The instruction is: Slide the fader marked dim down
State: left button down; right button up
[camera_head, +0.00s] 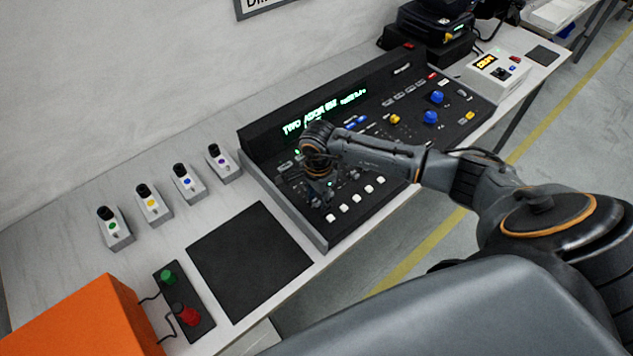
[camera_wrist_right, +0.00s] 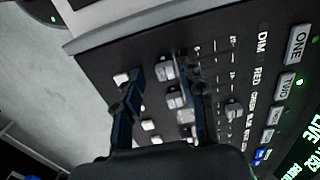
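The lighting console (camera_head: 390,100) stands on the bench. My right gripper (camera_head: 322,192) is over its near left part, above the faders, and hides most of them in the head view. In the right wrist view the label DIM (camera_wrist_right: 262,42) heads the first fader row. The grey dim fader cap (camera_wrist_right: 165,68) sits near the end of its slot away from the label, towards the white buttons (camera_wrist_right: 121,78). My right gripper (camera_wrist_right: 158,75) is open, with one finger on each side of that cap in the picture; contact cannot be told. My left gripper is not in view.
Other fader caps (camera_wrist_right: 176,98) sit close beside the dim one. Several small switch boxes (camera_head: 152,205), a black mat (camera_head: 250,260), a red and green button box (camera_head: 185,300) and an orange case (camera_head: 80,320) are to the left on the bench.

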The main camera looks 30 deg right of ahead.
aim_at(318, 202)
jog(key=shift+w+r, duration=0.15)
jog(key=shift+r, duration=0.05)
notch_tip(318, 202, up, 12)
jog(key=shift+f, duration=0.15)
dwell(0.4)
